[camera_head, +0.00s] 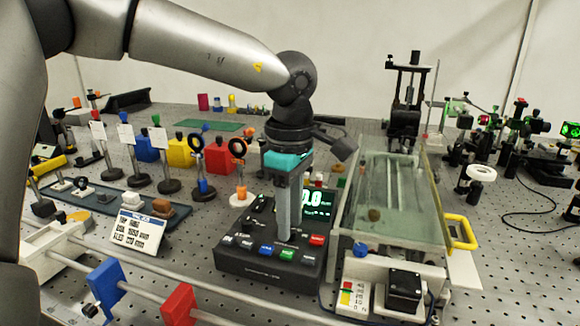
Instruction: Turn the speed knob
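The box has a lit green display (316,200), partly covered by the gripper, and a row of coloured buttons (287,254). No knob shows clearly on the box; the part behind the fingers is hidden. A small blue knob-like part (360,250) shows by the front of the glass tank. I cannot tell whether it is the speed knob. My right gripper is out of view.
A clear tank (392,232) with a yellow handle (461,231) stands right of the box. A small black-topped device (404,290) sits in front of it. Optical mounts and coloured blocks (181,152) stand at left. Rails with a blue block (105,283) run along the front.

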